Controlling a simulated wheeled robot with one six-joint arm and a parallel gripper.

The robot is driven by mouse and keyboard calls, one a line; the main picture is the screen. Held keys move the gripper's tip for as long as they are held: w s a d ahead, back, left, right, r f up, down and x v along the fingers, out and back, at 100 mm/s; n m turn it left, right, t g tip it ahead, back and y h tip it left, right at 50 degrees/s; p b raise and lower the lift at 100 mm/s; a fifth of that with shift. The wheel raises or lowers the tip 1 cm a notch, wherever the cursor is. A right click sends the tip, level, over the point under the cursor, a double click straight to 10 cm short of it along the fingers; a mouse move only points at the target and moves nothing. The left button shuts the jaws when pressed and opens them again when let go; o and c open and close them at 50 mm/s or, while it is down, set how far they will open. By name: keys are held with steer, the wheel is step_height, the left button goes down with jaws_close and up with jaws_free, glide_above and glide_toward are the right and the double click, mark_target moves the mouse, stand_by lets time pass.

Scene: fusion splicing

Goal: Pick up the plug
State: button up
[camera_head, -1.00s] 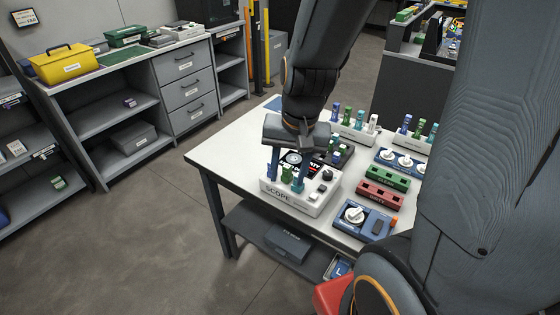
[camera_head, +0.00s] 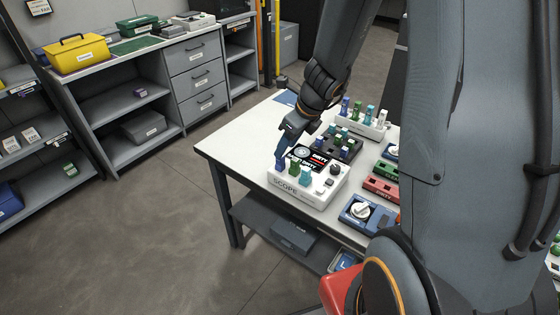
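A blue shape at the box's left end lies under my fingers, and I cannot tell plug from finger there. My gripper (camera_head: 281,158) is above that left end, pointing down and seen nearly edge-on. One finger hides the other, so its opening and any hold on a plug cannot be seen. The task does not say which plug is meant.
Behind the box is a dark tray (camera_head: 338,146) with green and blue plugs. A white rack (camera_head: 372,130) with several plugs stands farther back. A blue device (camera_head: 366,214) and a red block (camera_head: 381,189) are at the right. The table's left part (camera_head: 240,140) is clear.

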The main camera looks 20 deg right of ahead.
steer(key=b+x, duration=0.1)
steer(key=x, duration=0.3)
steer(key=shift+w+f, duration=0.1)
steer(key=shift+f, duration=0.25)
jaws_close()
steer(key=shift+r, duration=0.1)
step_height(320, 180, up, 10)
steer(key=p, duration=0.3)
steer(key=shift+p, duration=0.3)
